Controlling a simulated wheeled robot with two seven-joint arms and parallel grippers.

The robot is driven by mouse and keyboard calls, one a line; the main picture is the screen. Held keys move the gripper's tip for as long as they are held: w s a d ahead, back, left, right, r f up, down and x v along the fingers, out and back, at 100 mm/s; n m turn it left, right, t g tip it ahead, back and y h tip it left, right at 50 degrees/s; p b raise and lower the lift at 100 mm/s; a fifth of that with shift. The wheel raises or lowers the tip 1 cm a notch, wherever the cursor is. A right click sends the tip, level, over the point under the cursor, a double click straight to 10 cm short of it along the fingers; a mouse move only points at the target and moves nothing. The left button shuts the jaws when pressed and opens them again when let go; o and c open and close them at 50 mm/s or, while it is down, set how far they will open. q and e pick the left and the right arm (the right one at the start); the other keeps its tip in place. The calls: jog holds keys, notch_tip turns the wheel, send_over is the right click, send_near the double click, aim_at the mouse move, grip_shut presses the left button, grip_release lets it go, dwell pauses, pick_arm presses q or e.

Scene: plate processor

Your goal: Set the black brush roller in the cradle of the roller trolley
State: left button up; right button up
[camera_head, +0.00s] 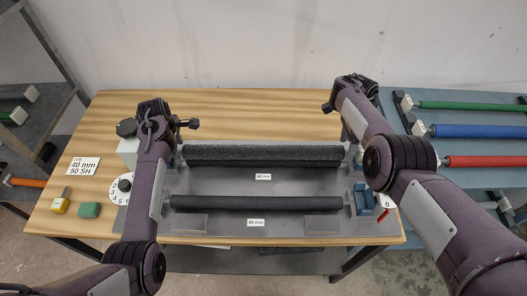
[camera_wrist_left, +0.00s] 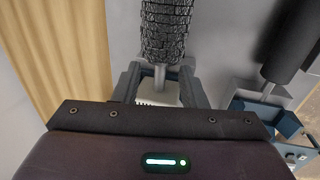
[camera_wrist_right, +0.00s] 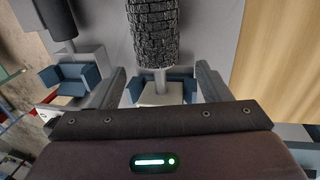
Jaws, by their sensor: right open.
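The black brush roller (camera_head: 265,154), rough and textured, lies level across the back of the grey bed, above a 60 mm label. My left gripper is at its left end, its fingertips hidden in the head view. In the left wrist view, its fingers (camera_wrist_left: 158,90) sit close against the pale end block below the roller shaft. My right gripper is at the right end. In the right wrist view, its fingers (camera_wrist_right: 161,88) stand open on both sides of the pale end block, with gaps, and a blue holder shows behind.
A smooth dark roller (camera_head: 255,203) lies in front, above a 40 mm label. Green (camera_head: 470,106), blue (camera_head: 480,131) and red (camera_head: 485,161) rollers lie on a blue-grey surface at right. A numbered dial (camera_head: 124,187) and two small blocks stand at left. The wooden table behind is clear.

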pick_arm(q)
jog(key=shift+f, duration=0.8)
pick_arm(e)
jog(key=shift+s+f, duration=0.35)
jog(key=shift+f, duration=0.45)
pick_arm(q)
jog(key=shift+w+f, duration=0.25)
jog(key=shift+f, duration=0.1)
pick_arm(e)
jog(key=shift+w+f, duration=0.1)
jog(key=shift+f, duration=0.25)
pick_arm(q)
jog(key=shift+s, duration=0.1)
grip_shut()
pick_arm(e)
jog(key=shift+r, duration=0.1)
jog(key=c, duration=0.8)
pick_arm(q)
jog(key=shift+r, duration=0.1)
pick_arm(e)
jog(key=c, duration=0.7)
